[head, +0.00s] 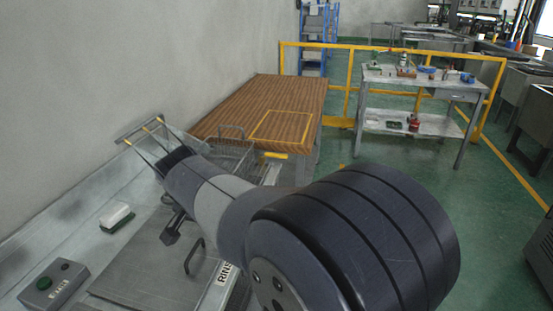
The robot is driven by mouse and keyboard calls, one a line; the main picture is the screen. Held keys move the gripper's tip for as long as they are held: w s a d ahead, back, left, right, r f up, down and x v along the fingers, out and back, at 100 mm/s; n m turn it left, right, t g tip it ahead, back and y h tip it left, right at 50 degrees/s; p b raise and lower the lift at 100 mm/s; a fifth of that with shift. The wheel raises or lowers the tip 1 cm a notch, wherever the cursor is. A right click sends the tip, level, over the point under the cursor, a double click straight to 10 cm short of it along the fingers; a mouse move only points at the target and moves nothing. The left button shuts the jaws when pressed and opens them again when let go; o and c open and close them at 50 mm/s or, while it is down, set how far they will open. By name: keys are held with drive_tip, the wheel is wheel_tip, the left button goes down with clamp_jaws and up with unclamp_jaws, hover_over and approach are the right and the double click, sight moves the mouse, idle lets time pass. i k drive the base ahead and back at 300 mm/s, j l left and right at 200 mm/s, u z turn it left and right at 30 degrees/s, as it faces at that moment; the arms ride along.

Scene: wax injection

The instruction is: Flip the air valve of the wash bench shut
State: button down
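The wash bench (75,235) is the grey metal bench at the lower left, against the wall. A raised metal bar (138,128) with yellow-tipped fittings stands along its back edge, and thin dark lines run from it toward my arm. I cannot make out the air valve; my arm covers part of the bench behind it. My arm reaches from the lower right across the bench. My gripper (172,232) seems to be the small dark part below the wrist, above the bench top. It is mostly hidden, and its opening does not show.
A wire basket (231,150) stands beyond. Further off are a wooden-topped table (265,95), a yellow railing (345,50) and a cluttered worktable (425,83).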

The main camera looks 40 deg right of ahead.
sight(274, 154)
drive_tip(key=i+l, duration=0.15)
drive_tip(key=l, duration=0.2)
drive_tip(key=i+l, duration=0.15)
drive_tip(key=l, duration=0.15)
drive_tip(key=i+l, duration=0.15)
drive_tip(key=l, duration=0.2)
drive_tip(key=i+l, duration=0.15)
drive_tip(key=l, duration=0.2)
drive_tip(key=i+l, duration=0.15)
drive_tip(key=l, duration=0.2)
